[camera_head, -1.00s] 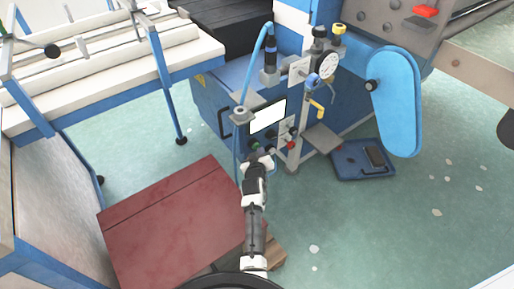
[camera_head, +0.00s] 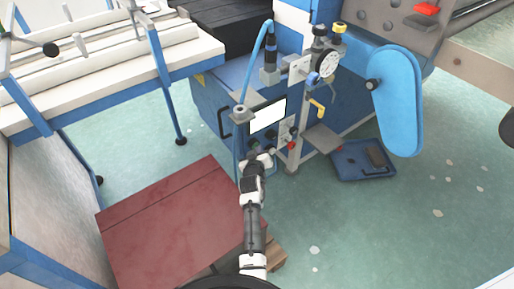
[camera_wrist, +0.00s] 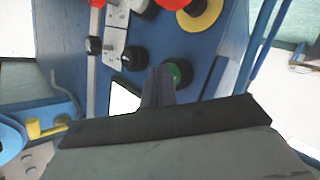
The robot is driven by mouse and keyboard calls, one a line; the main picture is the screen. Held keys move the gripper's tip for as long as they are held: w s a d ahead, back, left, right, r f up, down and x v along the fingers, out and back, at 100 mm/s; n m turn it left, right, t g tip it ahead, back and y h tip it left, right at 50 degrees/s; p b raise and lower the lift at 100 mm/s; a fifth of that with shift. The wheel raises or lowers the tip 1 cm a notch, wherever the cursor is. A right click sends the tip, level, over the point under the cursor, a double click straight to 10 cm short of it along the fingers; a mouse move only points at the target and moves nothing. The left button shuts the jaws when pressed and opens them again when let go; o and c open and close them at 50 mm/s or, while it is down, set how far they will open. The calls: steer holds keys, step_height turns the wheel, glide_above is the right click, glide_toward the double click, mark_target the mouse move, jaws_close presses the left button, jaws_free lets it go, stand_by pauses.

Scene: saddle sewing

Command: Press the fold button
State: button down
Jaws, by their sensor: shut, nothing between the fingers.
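The control panel of the blue machine (camera_head: 225,92) has a white screen (camera_head: 268,117) with buttons below it. In the wrist view a green button (camera_wrist: 180,73) with a dark ring sits beside a black knob (camera_wrist: 135,58). I see no readable label telling which control is the fold button. My gripper (camera_wrist: 158,78) is shut and empty. Its fingertips are just left of the green button in the wrist view and partly overlap its edge; I cannot tell whether they touch. In the head view my gripper (camera_head: 260,160) is at the panel's lower edge, hiding part of the controls.
Red buttons (camera_wrist: 170,3), one with a yellow ring (camera_wrist: 205,18), are at the top of the wrist view. A blue hose (camera_head: 243,85) runs beside the panel. A reddish-brown box (camera_head: 160,225) stands left of my arm.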

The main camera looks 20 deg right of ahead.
steer(key=shift+s, duration=0.1)
steer(key=shift+s+d+p, duration=0.25)
steer(key=shift+s+p, duration=0.55)
steer(key=shift+p, duration=0.2)
steer(key=s+p, duration=0.1)
steer(key=p, duration=0.1)
steer(key=s+d+p, duration=0.1)
steer(key=s+p, duration=0.2)
steer(key=p, duration=0.1)
steer(key=shift+s+d+p, duration=0.3)
steer(key=shift+s+d, duration=0.05)
steer(key=shift+d, duration=0.05)
